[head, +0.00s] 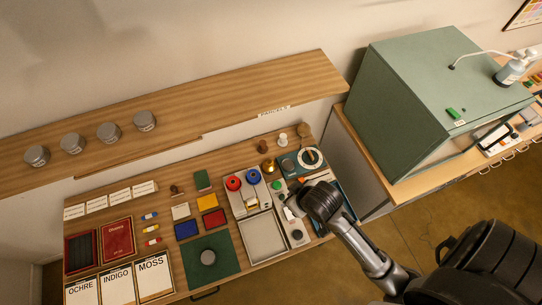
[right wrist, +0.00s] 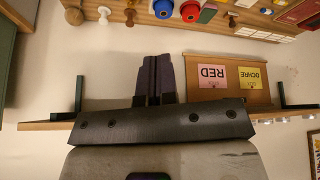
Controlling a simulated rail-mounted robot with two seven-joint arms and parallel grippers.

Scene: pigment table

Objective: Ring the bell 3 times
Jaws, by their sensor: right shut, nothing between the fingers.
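A small brass-coloured dome (head: 268,167), which looks like the bell, stands on the table at the back, right of the blue round knob. My right gripper (head: 299,188) is over the right part of the table, to the right of and nearer than the dome. In the right wrist view its dark fingers (right wrist: 154,76) are together and empty. The fingertips are hard to make out in the head view, and I see no contact with the dome. I cannot clearly pick out the bell in the right wrist view. My left gripper is in neither view.
A grey tray (head: 263,238) lies nearer. A green cabinet (head: 430,100) rises at the right.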

